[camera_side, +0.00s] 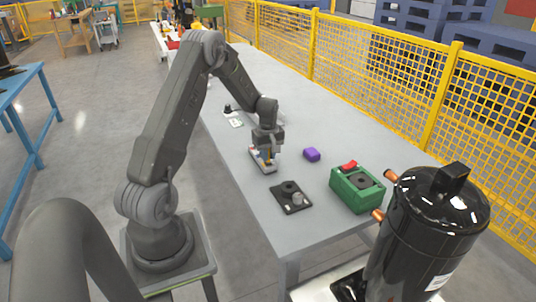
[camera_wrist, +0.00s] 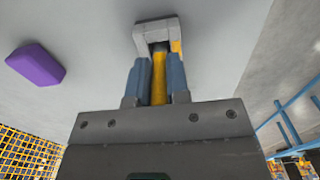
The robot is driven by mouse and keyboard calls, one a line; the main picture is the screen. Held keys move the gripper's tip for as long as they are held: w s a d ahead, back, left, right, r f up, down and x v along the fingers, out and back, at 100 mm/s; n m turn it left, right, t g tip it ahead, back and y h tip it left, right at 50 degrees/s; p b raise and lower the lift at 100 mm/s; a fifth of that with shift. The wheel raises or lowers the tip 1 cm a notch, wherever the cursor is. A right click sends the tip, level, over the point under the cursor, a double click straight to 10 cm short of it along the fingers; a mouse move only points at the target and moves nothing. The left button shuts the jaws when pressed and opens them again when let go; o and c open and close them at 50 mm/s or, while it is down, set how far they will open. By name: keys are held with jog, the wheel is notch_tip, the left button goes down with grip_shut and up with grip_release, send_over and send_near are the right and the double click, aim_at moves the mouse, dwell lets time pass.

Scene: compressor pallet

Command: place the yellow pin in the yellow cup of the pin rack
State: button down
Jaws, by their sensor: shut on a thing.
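My gripper (camera_wrist: 159,62) is shut on the yellow pin (camera_wrist: 158,80), which stands between its two blue-grey fingers in the wrist view. The pin's far end is at a pale grey piece with a dark opening and a yellow patch on its right, which looks like part of the pin rack (camera_wrist: 142,38). I cannot tell whether the pin is inside a cup. In the side view my gripper (camera_side: 265,154) is low over the small pale pin rack (camera_side: 267,169) with coloured parts. The gripper hides much of the rack, and the yellow cup cannot be made out clearly.
A purple block (camera_side: 312,154) lies right of the rack; it also shows in the wrist view (camera_wrist: 36,65). A dark plate with a round knob (camera_side: 290,195) and a green box with a red part (camera_side: 357,188) are nearer. A black compressor (camera_side: 425,235) stands front right.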

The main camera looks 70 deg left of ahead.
jog(key=shift+f, duration=0.15)
jog(key=c, duration=1.1)
grip_release()
notch_tip(320, 180, up, 12)
jog(key=shift+r, duration=0.15)
jog(key=d+r+m+t, duration=0.1)
jog(key=d+r+m, duration=0.4)
jog(key=d+r, duration=0.5)
jog(key=s+d+r+m+t, duration=0.1)
jog(key=s+d+m+t, duration=0.1)
jog(key=s+d+m, duration=0.4)
jog(key=s+d+r+m+t, duration=0.2)
jog(key=s+d+m, duration=0.5)
jog(key=s+d, duration=0.4)
jog(key=d, duration=0.6)
jog(key=shift+t, duration=0.3)
